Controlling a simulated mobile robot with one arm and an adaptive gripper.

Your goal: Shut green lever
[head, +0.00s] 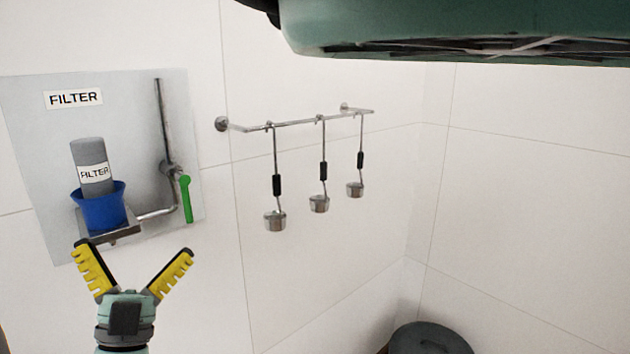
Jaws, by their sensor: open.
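The green lever (186,198) hangs about straight down from a valve on the thin metal pipe (163,120), at the right side of a grey wall panel (125,95). My gripper (135,248) has its two yellow fingers spread wide and holds nothing. It appears below the panel, lower left in the head view. The depth between gripper and lever is hard to tell.
A grey filter (90,152) stands in a blue cup (98,208) on a metal bracket left of the lever. Ladles (275,220) hang from a wall rail (300,123) to the right. A dark round bin (430,338) is at the bottom. A green object (450,28) overhangs the top.

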